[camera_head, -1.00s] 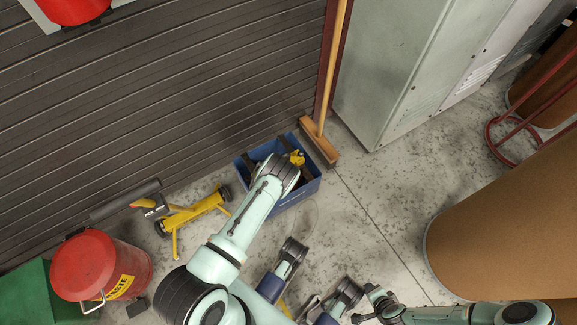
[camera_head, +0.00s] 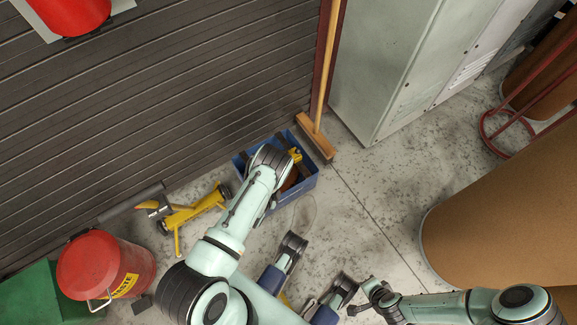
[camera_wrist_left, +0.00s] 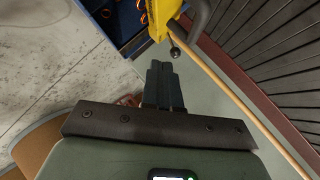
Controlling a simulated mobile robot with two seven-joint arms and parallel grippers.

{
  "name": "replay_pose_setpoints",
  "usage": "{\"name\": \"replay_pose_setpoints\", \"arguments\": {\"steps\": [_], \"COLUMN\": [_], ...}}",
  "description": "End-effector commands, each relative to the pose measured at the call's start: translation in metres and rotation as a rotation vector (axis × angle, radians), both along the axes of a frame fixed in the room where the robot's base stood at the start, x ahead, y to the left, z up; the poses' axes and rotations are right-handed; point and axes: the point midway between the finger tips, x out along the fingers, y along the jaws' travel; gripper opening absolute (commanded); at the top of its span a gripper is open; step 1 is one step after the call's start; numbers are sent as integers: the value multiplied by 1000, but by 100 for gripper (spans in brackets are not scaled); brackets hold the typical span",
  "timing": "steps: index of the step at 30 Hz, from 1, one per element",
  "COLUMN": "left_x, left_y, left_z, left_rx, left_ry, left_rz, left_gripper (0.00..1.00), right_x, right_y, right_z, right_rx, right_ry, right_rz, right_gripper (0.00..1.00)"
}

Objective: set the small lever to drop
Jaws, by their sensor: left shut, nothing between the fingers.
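A small lever with a dark ball knob (camera_wrist_left: 175,52) sticks out from a yellow part (camera_wrist_left: 160,18) at the top of the left wrist view. My left gripper (camera_wrist_left: 160,68) is shut and empty, its fingertips just below and left of the knob; I cannot tell whether they touch. In the head view my left forearm and wrist reach over the blue crate and hide that gripper and the lever. A small yellow piece (camera_head: 296,155) shows beside the wrist. My right gripper (camera_head: 362,300) is low in the head view, away from the crate; its jaws are unclear.
The blue crate (camera_head: 300,190) stands by the slatted shutter, with a broom (camera_head: 316,138) beside it. A yellow wheeled tool (camera_head: 195,210) and a red waste can (camera_head: 95,265) are to the left. A grey cabinet (camera_head: 385,70) and large brown drum (camera_head: 500,215) are right.

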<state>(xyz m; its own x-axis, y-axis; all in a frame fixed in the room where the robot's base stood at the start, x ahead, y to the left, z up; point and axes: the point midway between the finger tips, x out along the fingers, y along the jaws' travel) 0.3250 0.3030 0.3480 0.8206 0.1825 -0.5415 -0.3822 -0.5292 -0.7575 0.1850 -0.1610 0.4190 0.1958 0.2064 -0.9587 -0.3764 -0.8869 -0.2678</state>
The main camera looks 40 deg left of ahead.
Motion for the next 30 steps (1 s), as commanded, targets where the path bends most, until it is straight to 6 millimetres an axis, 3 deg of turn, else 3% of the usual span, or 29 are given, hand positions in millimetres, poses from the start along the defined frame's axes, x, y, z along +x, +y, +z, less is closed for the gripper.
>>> {"name": "replay_pose_setpoints", "arguments": {"steps": [2, 6, 12, 17, 30], "left_x": [-24, -72, -124, -139, -140], "left_y": [-6, -54, -124, -142, -142], "left_z": [0, 14, 57, 71, 71], "left_rx": [-230, -671, -1034, -1103, -1102], "left_ry": [108, 322, 575, 651, 651], "left_rz": [211, 595, 954, 1042, 1042], "left_gripper": [0, 0, 0, 0, 0], "right_x": [0, 0, 0, 0, 0], "right_y": [0, 0, 0, 0, 0], "right_z": [0, 0, 0, 0, 0], "right_rx": [0, 0, 0, 0, 0], "right_ry": [-1, -1, -1, -1, -1], "right_rz": [0, 0, 0, 0, 0], "right_gripper": [0, 0, 0, 0, 0]}}
